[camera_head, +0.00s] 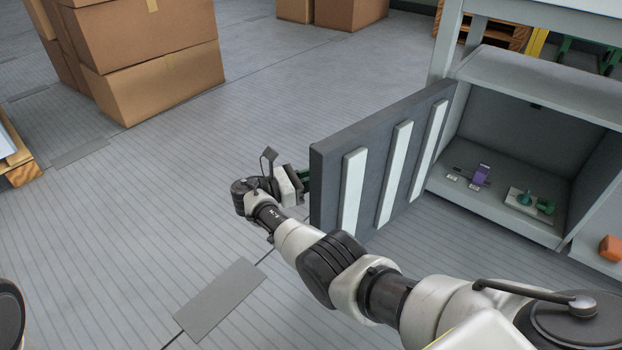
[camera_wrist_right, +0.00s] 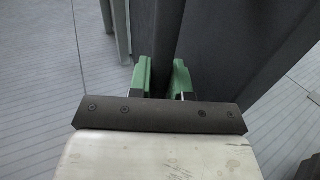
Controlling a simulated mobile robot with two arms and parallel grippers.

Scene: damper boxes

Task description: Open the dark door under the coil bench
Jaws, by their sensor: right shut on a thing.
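The dark door (camera_head: 335,190) stands swung out from the coil bench (camera_head: 490,215), with its inner face and three pale strips toward me. The compartment behind it is open to view. My right gripper (camera_head: 303,180) is at the door's free edge, partly hidden behind it. In the right wrist view, its green fingers (camera_wrist_right: 163,78) are shut on a dark upright bar (camera_wrist_right: 164,50), which looks like the door's handle. My left gripper is not in view.
Inside the compartment sit a purple item (camera_head: 481,174) and a green part on a pale plate (camera_head: 527,202). An orange block (camera_head: 611,248) lies at the right. Cardboard boxes (camera_head: 150,60) stand at the back left. The floor left of the door is clear.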

